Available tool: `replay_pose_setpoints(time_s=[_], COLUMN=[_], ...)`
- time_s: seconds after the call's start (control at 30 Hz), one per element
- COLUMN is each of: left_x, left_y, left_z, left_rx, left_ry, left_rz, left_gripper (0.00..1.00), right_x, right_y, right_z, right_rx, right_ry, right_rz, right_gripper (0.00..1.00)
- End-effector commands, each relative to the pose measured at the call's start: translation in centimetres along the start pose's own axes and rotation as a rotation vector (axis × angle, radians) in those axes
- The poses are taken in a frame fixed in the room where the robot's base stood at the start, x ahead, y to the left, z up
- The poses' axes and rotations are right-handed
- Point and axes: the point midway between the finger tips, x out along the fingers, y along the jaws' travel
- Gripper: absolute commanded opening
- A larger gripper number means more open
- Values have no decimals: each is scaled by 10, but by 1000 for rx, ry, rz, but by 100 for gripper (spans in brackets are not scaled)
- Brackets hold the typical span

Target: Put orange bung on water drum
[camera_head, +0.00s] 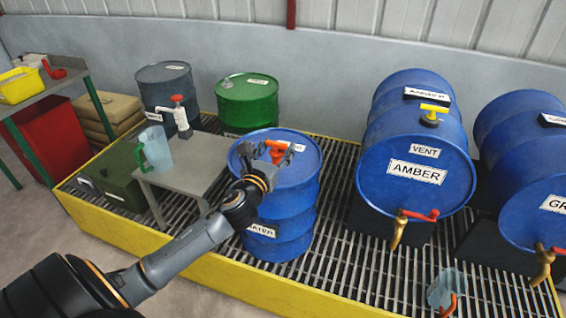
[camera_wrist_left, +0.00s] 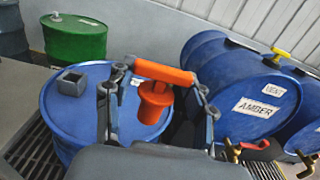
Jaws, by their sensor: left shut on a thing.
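The blue water drum (camera_head: 288,222) stands upright on the grating, in the middle of the head view; its label is partly covered by my arm. My left gripper (camera_head: 268,160) is over the drum's top and is shut on the orange bung (camera_head: 277,150). In the left wrist view, the bung (camera_wrist_left: 155,100) hangs stem down from its orange crossbar, between the fingers. It shows against the drum's lid (camera_wrist_left: 95,110), right of a small grey square fitting (camera_wrist_left: 72,82). Whether the bung touches the lid is hard to tell. My right gripper is out of view.
The blue AMBER drum (camera_head: 405,190) lies on its side to the right, with a tap and yellow vent cap. A grey table (camera_head: 190,160) with a jug (camera_head: 156,148) stands to the left. A green drum (camera_head: 247,103) is behind. A yellow-edged bund (camera_head: 240,290) surrounds the grating.

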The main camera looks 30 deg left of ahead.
Motion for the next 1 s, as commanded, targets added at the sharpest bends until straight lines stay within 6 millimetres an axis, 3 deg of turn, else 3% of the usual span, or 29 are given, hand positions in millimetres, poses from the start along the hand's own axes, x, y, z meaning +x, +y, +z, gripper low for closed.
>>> replay_pose_setpoints(time_s=[0.2,0.4,0.63,0.83,1.0], left_x=[50,76,88,90,90], left_y=[13,20,24,24,24], left_z=[-29,-64,-78,-105,-109], left_rx=[-5,-4,-1,-5,1], left_ry=[1,1,-1,1,-2], left_rz=[3,1,0,1,-1], left_gripper=[23,23,23,23,23], right_x=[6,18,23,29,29], right_y=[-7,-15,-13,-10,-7], right_z=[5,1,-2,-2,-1], right_rx=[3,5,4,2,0], right_ry=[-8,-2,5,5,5], right_rz=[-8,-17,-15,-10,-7], right_gripper=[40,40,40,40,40])
